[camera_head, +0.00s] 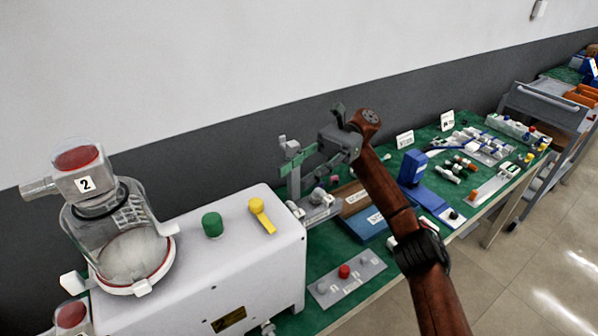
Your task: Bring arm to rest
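My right arm reaches in from the bottom right, and its grey gripper (326,140) is above the green workbench (315,256). Its fingers look spread, with one up and one low, and nothing shows between them. The gripper is beyond the right end of the white pump housing (230,262), close to a grey and green bracket (292,158) in the picture. I cannot tell whether they touch. My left arm and gripper are out of view.
A clear canister labelled 2 (118,255) stands on the housing's left, near a green knob (212,224) and yellow lever (262,216). A button panel (345,282), blue device (411,168) and small parts cover the bench. A cart (545,110) stands right. Floor (535,255) is clear.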

